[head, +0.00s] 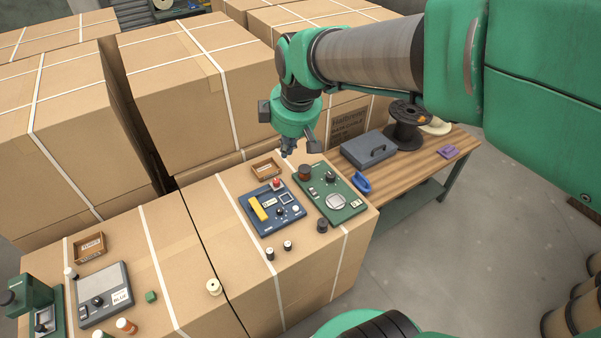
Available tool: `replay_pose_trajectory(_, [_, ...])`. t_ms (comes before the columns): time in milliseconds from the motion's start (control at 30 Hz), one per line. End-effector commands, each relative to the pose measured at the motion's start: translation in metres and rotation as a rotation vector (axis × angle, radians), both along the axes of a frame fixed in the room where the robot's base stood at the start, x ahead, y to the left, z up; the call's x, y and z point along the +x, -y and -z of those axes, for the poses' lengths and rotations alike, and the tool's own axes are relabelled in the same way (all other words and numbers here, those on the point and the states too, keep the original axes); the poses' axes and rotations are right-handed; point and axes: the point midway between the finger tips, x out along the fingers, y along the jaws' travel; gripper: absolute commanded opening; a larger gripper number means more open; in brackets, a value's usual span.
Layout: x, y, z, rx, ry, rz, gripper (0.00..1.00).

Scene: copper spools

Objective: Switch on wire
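My gripper (289,153) hangs pointing down above the far side of the strapped cardboard box, behind the blue and green panels. Its fingers are small here, and I cannot tell if they are apart. A blue control panel (252,216) lies on the box with a yellow bar, a red button, a dark knob and a small square. To its right lies a green control panel (341,210) with a dark knob, small switches and a round pale dial. A grey panel (110,280) with a knob and a label reading "BLUE" is at the left. No label reading "wire" is legible.
Small open boxes (90,247) and (266,167), spools (213,286), a green cube (151,296) and a green device (38,305) share the box tops. A wooden table (430,160) holds a grey case (368,149) and a dark reel (405,130). Tall cartons (180,90) stand behind.

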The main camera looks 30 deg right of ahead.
Motion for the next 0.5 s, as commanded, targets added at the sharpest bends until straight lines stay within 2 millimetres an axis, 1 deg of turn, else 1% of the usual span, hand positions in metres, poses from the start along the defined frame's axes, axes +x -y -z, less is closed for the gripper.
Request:
replay_pose_trajectory(33, [0.01,0.008,0.01,-0.011,-0.015,-0.031,0.0])
replay_pose_trajectory(200, [0.041,0.033,0.039,-0.054,-0.052,-0.163,0.0])
replay_pose_trajectory(367, [0.067,0.059,0.07,-0.087,-0.085,-0.288,0.0])
replay_pose_trajectory(467, [0.082,0.076,0.091,-0.108,-0.103,-0.366,0.0])
replay_pose_trajectory(500, [0.087,0.083,0.101,-0.113,-0.112,-0.398,0.0])
